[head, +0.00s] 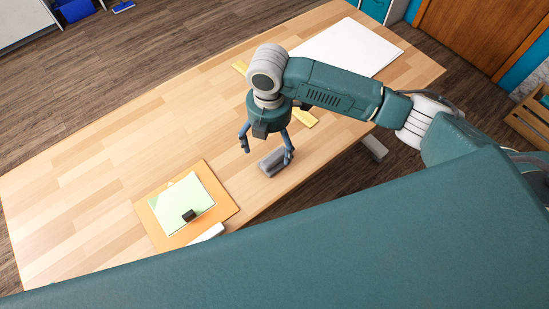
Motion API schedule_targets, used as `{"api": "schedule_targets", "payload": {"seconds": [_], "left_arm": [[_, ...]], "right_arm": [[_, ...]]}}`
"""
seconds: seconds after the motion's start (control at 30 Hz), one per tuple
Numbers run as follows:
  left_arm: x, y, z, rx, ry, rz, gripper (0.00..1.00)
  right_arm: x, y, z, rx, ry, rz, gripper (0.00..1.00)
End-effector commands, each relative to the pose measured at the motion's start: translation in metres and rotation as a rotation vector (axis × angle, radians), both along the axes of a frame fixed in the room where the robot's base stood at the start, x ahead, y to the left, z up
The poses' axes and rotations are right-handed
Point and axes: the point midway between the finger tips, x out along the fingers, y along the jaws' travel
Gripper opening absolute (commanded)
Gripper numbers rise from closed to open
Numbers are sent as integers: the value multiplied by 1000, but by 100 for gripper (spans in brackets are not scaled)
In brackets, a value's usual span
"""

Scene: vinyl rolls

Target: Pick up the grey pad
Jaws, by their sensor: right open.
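The grey pad (269,165) is a small grey block lying on the wooden table (90,190) near its front edge. My right gripper (266,153) points down over it with its fingers spread. One finger is left of the pad and apart from it. The other finger overlaps the pad's right end in the picture, and I cannot tell whether it touches. Nothing is held between the fingers. My left gripper is not in view.
An orange board (230,206) with a pale green sheet (185,198) and a small black block (189,216) lies left of the pad. A yellow strip (304,118) lies behind my gripper. A white sheet (347,45) covers the far right. The table's left part is clear.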

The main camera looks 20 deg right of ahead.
Motion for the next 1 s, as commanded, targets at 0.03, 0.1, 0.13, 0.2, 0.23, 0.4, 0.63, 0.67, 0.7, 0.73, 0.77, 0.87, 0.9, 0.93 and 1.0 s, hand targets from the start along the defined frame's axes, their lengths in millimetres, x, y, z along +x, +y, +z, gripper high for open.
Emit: {"api": "schedule_targets", "payload": {"seconds": [0.03,0.1,0.13,0.2,0.23,0.4,0.63,0.67,0.7,0.73,0.77,0.87,0.9,0.93,1.0], "left_arm": [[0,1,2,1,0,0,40],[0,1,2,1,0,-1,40],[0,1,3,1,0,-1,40],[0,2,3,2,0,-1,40],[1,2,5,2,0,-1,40],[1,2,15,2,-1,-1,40],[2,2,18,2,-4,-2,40],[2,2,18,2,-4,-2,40],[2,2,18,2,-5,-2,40],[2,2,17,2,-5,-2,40],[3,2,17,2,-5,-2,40],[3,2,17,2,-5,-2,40],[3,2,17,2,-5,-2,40],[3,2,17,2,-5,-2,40],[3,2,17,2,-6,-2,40]], "right_arm": [[-1,0,-6,0,2,-1,89],[0,0,-13,1,-1,-1,89],[0,0,-15,1,-1,-1,89],[0,0,-19,0,-1,0,89],[0,0,-21,0,0,0,89],[0,-3,-44,0,2,-3,89],[1,-3,-69,2,-2,0,89],[1,-3,-70,1,-3,0,89],[1,-3,-71,1,-3,0,89],[1,-3,-71,1,-3,0,89],[1,-3,-71,2,-4,0,89],[1,-3,-71,2,-4,0,89],[2,-3,-71,2,-4,0,81],[2,-3,-70,2,-4,0,75],[2,-3,-70,2,-4,-1,61]]}}
